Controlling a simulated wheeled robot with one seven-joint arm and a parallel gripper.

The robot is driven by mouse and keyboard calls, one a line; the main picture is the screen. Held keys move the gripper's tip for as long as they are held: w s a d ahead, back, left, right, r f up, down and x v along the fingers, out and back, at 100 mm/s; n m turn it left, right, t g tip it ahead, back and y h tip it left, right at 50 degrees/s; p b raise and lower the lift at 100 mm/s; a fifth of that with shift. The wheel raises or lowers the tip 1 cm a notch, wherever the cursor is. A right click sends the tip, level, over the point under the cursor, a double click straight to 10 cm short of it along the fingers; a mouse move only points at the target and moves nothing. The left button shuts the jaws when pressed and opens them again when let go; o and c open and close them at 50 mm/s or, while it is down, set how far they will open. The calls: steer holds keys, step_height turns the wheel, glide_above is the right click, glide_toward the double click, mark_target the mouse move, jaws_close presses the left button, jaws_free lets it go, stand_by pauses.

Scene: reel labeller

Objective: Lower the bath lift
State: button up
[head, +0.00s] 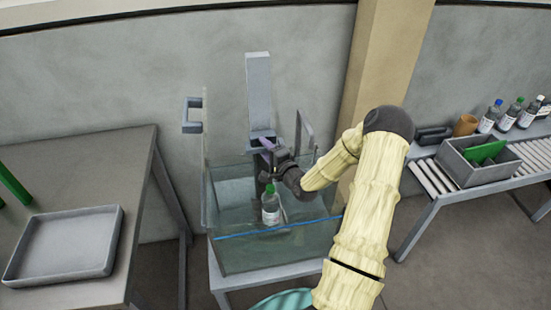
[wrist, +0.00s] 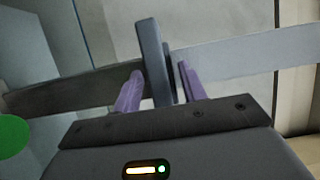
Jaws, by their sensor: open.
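The bath lift's tall grey column (head: 259,85) stands behind a clear glass tank (head: 222,255) with a blue line along its front. A white-labelled bottle (head: 271,212) with a green cap stands upright in the tank; whether it rests on the lift's platform is unclear. My gripper (head: 282,150) is over the tank, just in front of the column. In the wrist view, its purple fingers (wrist: 160,88) are apart, one on each side of an upright grey bar (wrist: 150,50). Contact with the bar cannot be told. A green round shape (wrist: 12,135) shows at the left edge there.
A grey table with an empty tray (head: 65,243) stands at left. At right, a roller bench (head: 423,193) holds a grey bin (head: 475,172) with a green item, a brown cup (head: 465,125) and several bottles.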

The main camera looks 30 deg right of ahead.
steer(key=s+d+b, duration=0.1)
steer(key=s+d, duration=0.1)
steer(key=s, duration=1.5)
steer(key=shift+f, duration=0.1)
